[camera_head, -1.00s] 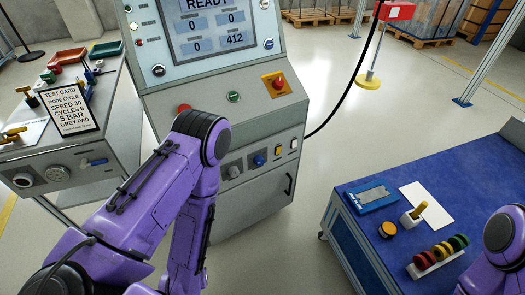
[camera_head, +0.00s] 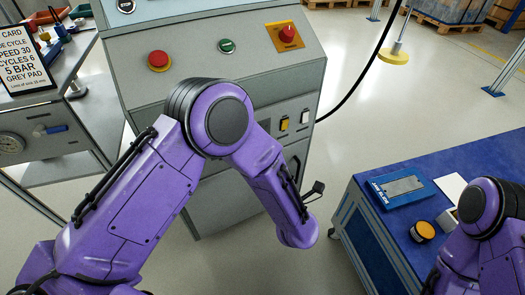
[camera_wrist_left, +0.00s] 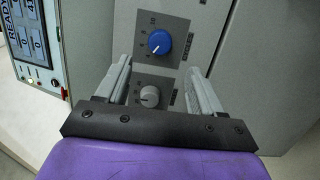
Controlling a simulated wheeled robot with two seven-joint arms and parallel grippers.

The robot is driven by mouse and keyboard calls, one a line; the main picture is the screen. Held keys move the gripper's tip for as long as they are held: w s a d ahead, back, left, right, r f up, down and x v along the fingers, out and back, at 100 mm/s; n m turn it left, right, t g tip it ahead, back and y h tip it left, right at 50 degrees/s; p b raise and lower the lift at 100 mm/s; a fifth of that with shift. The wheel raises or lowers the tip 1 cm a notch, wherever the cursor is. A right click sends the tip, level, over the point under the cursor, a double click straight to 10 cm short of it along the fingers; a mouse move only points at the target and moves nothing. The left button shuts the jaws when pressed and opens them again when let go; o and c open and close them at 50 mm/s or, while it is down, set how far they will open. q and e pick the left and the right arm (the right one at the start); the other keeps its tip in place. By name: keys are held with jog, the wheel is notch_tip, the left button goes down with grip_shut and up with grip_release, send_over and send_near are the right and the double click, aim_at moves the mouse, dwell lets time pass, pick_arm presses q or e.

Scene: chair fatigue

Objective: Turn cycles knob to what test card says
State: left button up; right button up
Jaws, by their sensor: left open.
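The blue knob (camera_wrist_left: 160,42) is on a dark square plate with a "CYCLES" label, on the grey cabinet front in the left wrist view. Its white mark seems to point to the lower left; most scale numbers are too small to read. A grey knob (camera_wrist_left: 150,96) is on a second plate nearer me. My left gripper (camera_wrist_left: 158,72) is open and empty, its fingers on either side of the knob column, the blue knob just beyond the tips. In the head view my arm hides both knobs. The test card (camera_head: 32,60) stands at upper left, partly cut off; its cycles digit is unclear.
The sloped panel holds a red button (camera_head: 159,61), a green button (camera_head: 227,46) and a red knob on yellow (camera_head: 288,36). Yellow (camera_head: 284,124) and white (camera_head: 305,117) switches are right of my arm. A blue-topped bench (camera_head: 420,165) stands at right.

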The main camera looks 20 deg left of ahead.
pick_arm(q)
jog(key=x, duration=0.9)
jog(key=shift+b, duration=0.35)
jog(key=shift+s, duration=0.1)
jog(key=shift+c, duration=0.3)
jog(key=c, duration=1)
